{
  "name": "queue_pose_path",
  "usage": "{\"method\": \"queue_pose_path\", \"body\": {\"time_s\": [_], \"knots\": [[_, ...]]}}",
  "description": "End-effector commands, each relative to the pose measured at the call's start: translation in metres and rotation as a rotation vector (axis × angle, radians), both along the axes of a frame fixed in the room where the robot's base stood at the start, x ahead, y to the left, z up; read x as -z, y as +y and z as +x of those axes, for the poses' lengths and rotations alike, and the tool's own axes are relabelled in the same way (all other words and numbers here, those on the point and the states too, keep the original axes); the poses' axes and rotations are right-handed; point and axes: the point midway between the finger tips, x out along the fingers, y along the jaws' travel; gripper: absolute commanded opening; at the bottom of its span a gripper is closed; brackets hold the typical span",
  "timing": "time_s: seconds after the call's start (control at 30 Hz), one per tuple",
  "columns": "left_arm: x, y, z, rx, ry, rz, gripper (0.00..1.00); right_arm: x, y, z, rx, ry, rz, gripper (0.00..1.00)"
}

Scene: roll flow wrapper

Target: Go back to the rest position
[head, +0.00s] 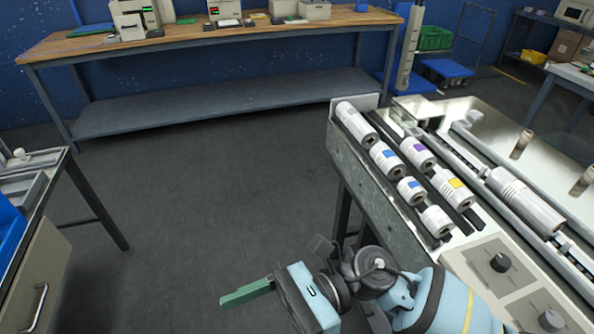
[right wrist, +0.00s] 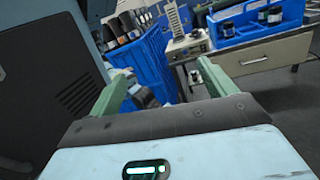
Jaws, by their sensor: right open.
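My right gripper (head: 246,292) is in the lower middle of the head view, above the dark floor and pointing left. In the right wrist view its two green fingers (right wrist: 163,84) stand wide apart with nothing held between them. It is apart from the wrapper machine (head: 385,220), which stands to its right. My left gripper is in neither view.
Several white rolls (head: 384,158) lie in the machine's lanes. A long workbench (head: 190,38) stands along the back wall. A side table (head: 30,180) is at the left edge. The right wrist view shows a blue bin (right wrist: 140,57). The floor between is clear.

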Motion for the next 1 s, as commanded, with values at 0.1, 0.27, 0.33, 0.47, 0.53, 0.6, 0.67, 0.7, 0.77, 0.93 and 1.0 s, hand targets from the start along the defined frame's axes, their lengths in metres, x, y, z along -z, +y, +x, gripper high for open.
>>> {"method": "queue_pose_path", "body": {"time_s": [0.1,0.27,0.33,0.47,0.53,0.6,0.67,0.7,0.77,0.93,1.0], "knots": [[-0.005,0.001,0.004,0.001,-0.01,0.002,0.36,-0.018,0.004,0.012,0.139,0.318,0.09,0.83],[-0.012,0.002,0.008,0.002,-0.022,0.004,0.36,-0.024,-0.008,0.04,0.305,0.76,0.204,0.83],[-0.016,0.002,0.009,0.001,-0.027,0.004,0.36,-0.019,-0.019,0.054,0.372,0.958,0.254,0.83],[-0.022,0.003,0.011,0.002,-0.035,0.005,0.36,0.006,-0.046,0.075,0.486,1.332,0.354,0.83],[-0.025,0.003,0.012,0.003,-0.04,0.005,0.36,0.025,-0.064,0.082,0.542,1.534,0.414,0.83],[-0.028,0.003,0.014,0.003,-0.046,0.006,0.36,0.05,-0.084,0.085,0.598,1.736,0.478,0.83],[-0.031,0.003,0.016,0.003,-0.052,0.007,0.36,0.073,-0.102,0.083,0.641,1.907,0.54,0.83],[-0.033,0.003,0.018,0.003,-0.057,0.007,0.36,0.09,-0.115,0.08,0.671,2.02,0.583,0.83],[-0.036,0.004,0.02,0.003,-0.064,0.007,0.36,0.116,-0.134,0.071,0.714,2.187,0.653,0.83],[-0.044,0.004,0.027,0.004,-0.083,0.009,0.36,0.193,-0.189,0.022,0.831,2.64,0.897,0.83],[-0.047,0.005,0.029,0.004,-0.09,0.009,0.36,0.221,-0.209,-0.006,0.874,2.801,1.012,0.83]]}}
